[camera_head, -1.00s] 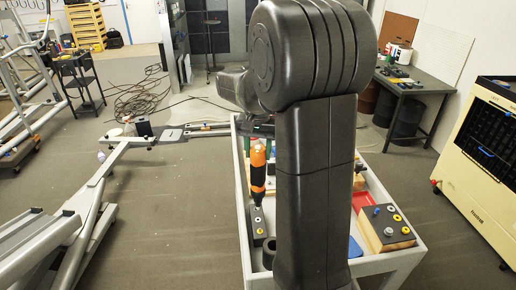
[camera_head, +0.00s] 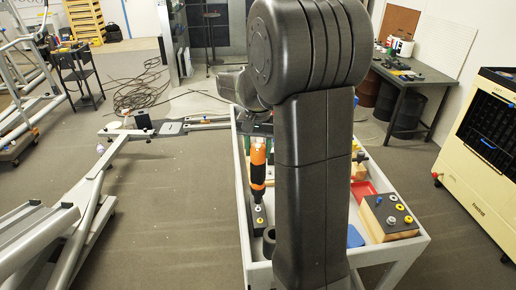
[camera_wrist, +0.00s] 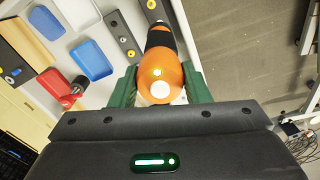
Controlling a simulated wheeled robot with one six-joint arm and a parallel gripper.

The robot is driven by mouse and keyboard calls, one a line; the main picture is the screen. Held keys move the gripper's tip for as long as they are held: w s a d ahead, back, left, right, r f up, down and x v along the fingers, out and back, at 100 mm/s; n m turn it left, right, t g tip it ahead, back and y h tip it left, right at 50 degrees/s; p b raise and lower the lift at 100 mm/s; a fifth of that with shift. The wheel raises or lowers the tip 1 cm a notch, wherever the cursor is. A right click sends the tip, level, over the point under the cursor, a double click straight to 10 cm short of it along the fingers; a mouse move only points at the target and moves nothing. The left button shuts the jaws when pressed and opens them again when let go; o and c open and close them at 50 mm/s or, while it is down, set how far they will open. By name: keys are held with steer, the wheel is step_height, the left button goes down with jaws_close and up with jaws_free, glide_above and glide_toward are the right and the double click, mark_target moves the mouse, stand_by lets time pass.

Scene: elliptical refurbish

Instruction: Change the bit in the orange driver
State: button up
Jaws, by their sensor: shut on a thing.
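The orange driver (camera_head: 257,172) with a black lower part stands upright, tip down, over the dark bit block (camera_head: 258,222) on the left side of the cart. I cannot tell whether the tip touches the block. In the wrist view I look down on the round orange end of the driver (camera_wrist: 161,73). My gripper (camera_wrist: 160,88) has its green fingers shut on both sides of it. The bit block (camera_wrist: 150,6) shows beyond it with a yellow ring. In the head view my arm hides much of the cart, and the bit itself cannot be made out.
The white cart (camera_head: 395,256) carries a second block with colored pegs (camera_head: 390,216), a red tray (camera_head: 362,194) and a blue tray (camera_head: 355,238). Blue trays (camera_wrist: 90,60) and a red tray (camera_wrist: 54,86) lie left of the driver. A grey frame machine (camera_head: 95,178) stands left.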

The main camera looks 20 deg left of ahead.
steer(key=shift+f+b, duration=1.1)
steer(key=shift+f, duration=0.75)
stand_by(1.6)
steer(key=shift+r+p, duration=4.25)
steer(key=shift+r, duration=0.85)
